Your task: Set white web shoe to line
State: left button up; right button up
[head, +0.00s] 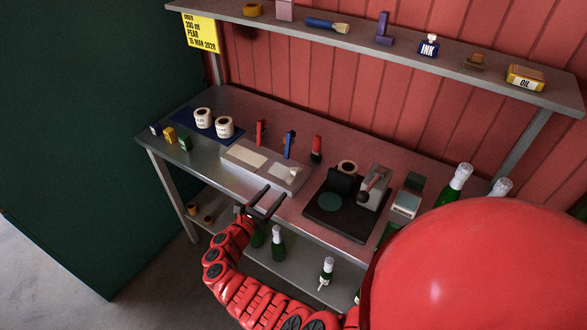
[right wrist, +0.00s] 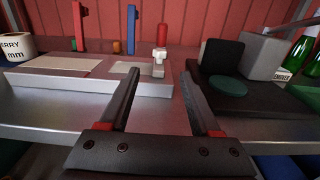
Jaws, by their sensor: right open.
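A small white shoe-like piece (head: 294,172) stands at the right end of a long pale grey fixture (head: 236,160) on the bench. In the right wrist view the white piece (right wrist: 159,63) stands upright just beyond my fingertips, roughly midway between them. The fixture's front face (right wrist: 90,86) lies ahead there. My right gripper (head: 276,194) is open and empty at the bench's front edge; its two dark fingers (right wrist: 158,75) point toward the white piece without touching it. I cannot make out a line on the fixture. My left gripper is not in view.
Right of the fixture is a black base (head: 326,222) with a grey lever device (head: 373,188). Red (head: 260,133) and blue (head: 289,145) upright pieces stand behind the fixture. Label rolls (head: 224,127) sit at left. Bottles (head: 278,243) stand on the lower shelf.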

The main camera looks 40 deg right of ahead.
aim_at(292, 174)
jog(key=b+x, duration=0.1)
jog(key=x, duration=0.2)
jog(key=b+x, duration=0.1)
jog(key=x, duration=0.7)
jog(key=shift+d+f+b, duration=0.25)
jog(key=shift+b, duration=0.15)
jog(key=shift+x, duration=0.85)
jog(key=shift+r, duration=0.1)
jog(key=shift+a, duration=0.1)
jog(key=shift+c, duration=0.3)
grip_shut()
jog(key=shift+w, duration=0.1)
